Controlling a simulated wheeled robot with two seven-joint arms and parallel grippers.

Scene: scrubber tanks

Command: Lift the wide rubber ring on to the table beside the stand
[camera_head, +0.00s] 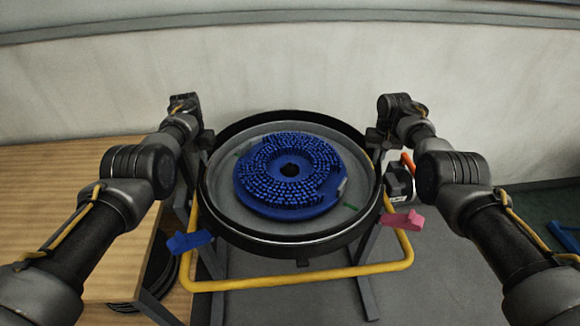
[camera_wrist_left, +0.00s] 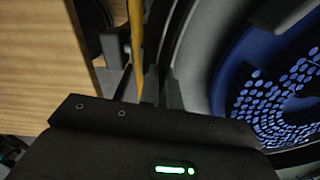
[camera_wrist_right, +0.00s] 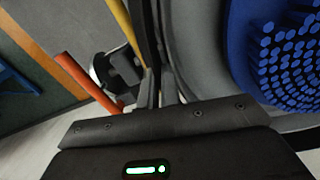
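The wide rubber ring (camera_head: 290,251) is a black band around the round grey pan on the stand (camera_head: 368,285). It appears level, and its lower parts and how it seats are hidden. My left gripper (camera_head: 206,140) is at the ring's left edge, with its fingers close together over the black band in the left wrist view (camera_wrist_left: 160,92). My right gripper (camera_head: 376,140) is at the right edge, with its fingers likewise close around the band in the right wrist view (camera_wrist_right: 163,92). The wooden table (camera_head: 85,165) is left of the stand.
A blue bristled disc (camera_head: 268,207) lies inside the pan. A yellow tube frame (camera_head: 300,280) with a blue (camera_head: 188,241) and a pink (camera_head: 402,219) handle surrounds the stand's front. Black items lie under the table. A wall closes the back. The visible tabletop is bare.

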